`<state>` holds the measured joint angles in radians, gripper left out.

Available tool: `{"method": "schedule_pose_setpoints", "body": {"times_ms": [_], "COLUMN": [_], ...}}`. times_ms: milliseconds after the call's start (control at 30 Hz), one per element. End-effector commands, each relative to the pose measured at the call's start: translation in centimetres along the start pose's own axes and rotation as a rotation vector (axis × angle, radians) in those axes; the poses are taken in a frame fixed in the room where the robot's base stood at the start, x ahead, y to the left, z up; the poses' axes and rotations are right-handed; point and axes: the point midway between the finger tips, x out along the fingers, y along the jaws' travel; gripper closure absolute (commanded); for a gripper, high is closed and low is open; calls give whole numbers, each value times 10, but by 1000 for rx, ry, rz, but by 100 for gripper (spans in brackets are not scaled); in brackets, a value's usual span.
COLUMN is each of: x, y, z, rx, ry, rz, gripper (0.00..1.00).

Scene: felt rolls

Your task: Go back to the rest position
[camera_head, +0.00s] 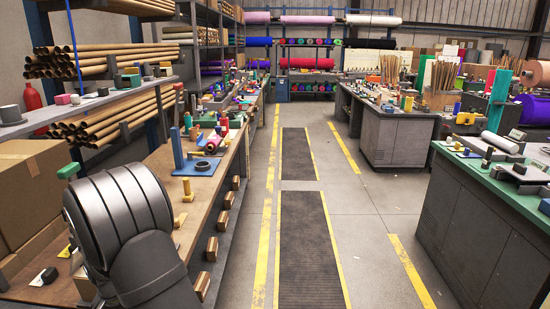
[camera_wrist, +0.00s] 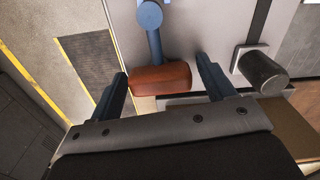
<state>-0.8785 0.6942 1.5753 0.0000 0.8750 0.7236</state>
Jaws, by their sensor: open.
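My gripper (camera_wrist: 162,68) shows in the wrist view as two dark blue fingers standing wide apart. It is open. A reddish-brown rounded block (camera_wrist: 161,79) shows between the fingers in the picture, close to the left finger with a gap at the right one. How far it lies beyond the fingertips I cannot tell. In the head view my arm rises at the lower left in front of the wooden workbench (camera_head: 215,170); its fingers are hidden there.
In the wrist view a blue post-like piece (camera_wrist: 154,40) stands above the brown block, and a dark grey cylinder (camera_wrist: 264,72) lies to the right. In the head view, shelves with cardboard tubes (camera_head: 105,60) stand at the left, a green-topped bench (camera_head: 485,180) at the right. The aisle (camera_head: 365,225) is clear.

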Motion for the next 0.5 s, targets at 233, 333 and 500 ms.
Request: {"method": "schedule_pose_setpoints", "body": {"times_ms": [233,333,500], "x": [-36,-14,6], "y": [0,0,0], "z": [0,0,-1], "rx": [-4,-4,-49], "ry": [-1,-2,3], "rz": [1,2,-2], "gripper": [25,25,25]}}
